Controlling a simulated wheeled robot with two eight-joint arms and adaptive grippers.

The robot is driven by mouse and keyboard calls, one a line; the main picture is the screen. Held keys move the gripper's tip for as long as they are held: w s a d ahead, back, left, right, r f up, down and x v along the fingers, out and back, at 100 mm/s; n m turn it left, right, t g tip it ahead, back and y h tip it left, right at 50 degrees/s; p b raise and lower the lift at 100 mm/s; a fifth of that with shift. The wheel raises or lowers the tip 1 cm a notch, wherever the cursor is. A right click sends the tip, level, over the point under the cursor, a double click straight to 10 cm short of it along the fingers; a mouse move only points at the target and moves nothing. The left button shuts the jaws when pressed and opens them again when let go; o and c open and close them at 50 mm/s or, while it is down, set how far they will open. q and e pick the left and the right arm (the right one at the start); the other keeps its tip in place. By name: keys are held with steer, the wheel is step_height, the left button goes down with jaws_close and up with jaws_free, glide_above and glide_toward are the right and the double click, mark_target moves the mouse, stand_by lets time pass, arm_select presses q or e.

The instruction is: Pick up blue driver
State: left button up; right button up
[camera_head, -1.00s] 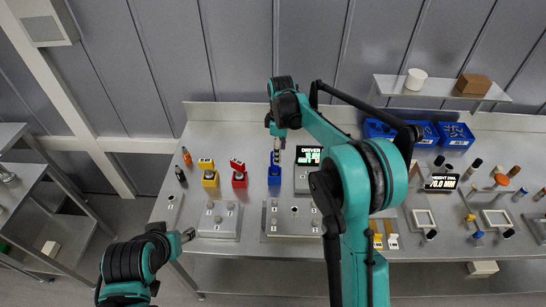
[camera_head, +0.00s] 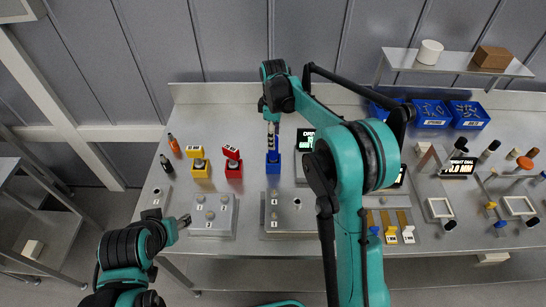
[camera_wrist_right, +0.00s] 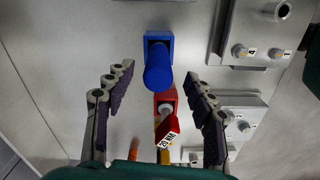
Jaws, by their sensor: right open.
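The blue driver (camera_head: 273,138) stands upright in a blue block (camera_head: 273,165) on the metal bench, left of the middle in the head view. In the right wrist view the blue driver (camera_wrist_right: 158,72) shows as a round blue end in front of its square block. My right gripper (camera_wrist_right: 156,77) is open, with its two fingers apart on either side of the driver and no visible contact. In the head view my right gripper (camera_head: 270,114) is directly above the driver and partly covers its top. My left gripper (camera_head: 184,221) is empty near the bench's front left edge; its jaw opening is too small to judge.
A red driver block (camera_head: 234,169) and a yellow one (camera_head: 201,169) stand left of the blue one. A numbered button panel (camera_head: 212,215) and another panel (camera_head: 282,223) lie in front. Blue bins (camera_head: 467,115) stand at the back right. Small bottles (camera_head: 174,145) stand at the left.

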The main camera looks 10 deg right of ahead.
mark_target(273, 153)
steer(key=shift+s+f, duration=0.1)
steer(key=shift+f, duration=0.6)
steer(key=f, duration=0.2)
steer(key=f+b, duration=0.1)
steer(key=f, duration=0.4)
steer(key=shift+w+b, duration=0.3)
steer(key=shift+s+r, duration=0.1)
steer(key=shift+r, duration=0.05)
steer(key=c, duration=0.4)
jaws_close()
